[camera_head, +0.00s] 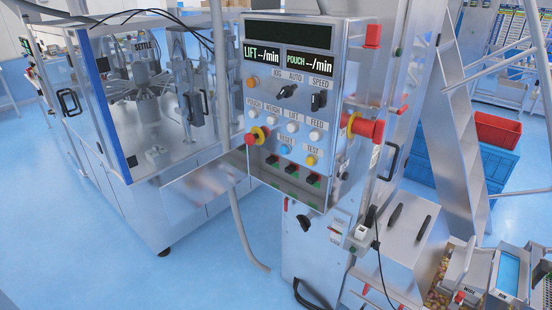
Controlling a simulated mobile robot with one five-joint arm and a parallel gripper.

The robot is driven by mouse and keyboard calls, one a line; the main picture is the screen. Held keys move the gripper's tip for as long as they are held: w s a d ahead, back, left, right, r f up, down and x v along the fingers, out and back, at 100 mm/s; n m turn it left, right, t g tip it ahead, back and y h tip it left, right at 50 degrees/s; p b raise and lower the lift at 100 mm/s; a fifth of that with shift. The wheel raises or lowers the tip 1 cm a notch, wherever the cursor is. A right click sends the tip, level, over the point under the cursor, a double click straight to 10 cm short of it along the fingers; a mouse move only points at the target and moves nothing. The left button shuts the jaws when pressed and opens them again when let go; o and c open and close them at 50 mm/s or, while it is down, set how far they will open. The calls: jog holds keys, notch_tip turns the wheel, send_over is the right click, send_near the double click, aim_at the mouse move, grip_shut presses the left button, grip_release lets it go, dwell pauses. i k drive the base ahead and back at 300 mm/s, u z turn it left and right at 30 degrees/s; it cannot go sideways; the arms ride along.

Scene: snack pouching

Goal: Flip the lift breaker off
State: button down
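A grey control panel (325,120) hangs in the middle, with a display reading "LIFT --/min" (264,53) beside one reading "POUCH --/min" (310,61). A white button (292,127) sits under a small label that seems to read LIFT. Several small black switches with red and green marks (292,170) line the panel's lower edge; their labels are unreadable. Below hang a dark knob (304,222) and a small labelled switch box (338,227). I cannot tell which part is the lift breaker or its position. My gripper is not in view.
Red stop buttons (367,128) stick out at the panel's sides. A glazed machine (140,90) stands left. A ladder-like frame (460,110) and red and blue crates (497,129) stand right. Blue floor is clear at lower left.

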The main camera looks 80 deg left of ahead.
aim_at(271, 160)
jog(key=u, duration=4.2)
jog(key=i, duration=0.6)
jog(key=u, duration=0.1)
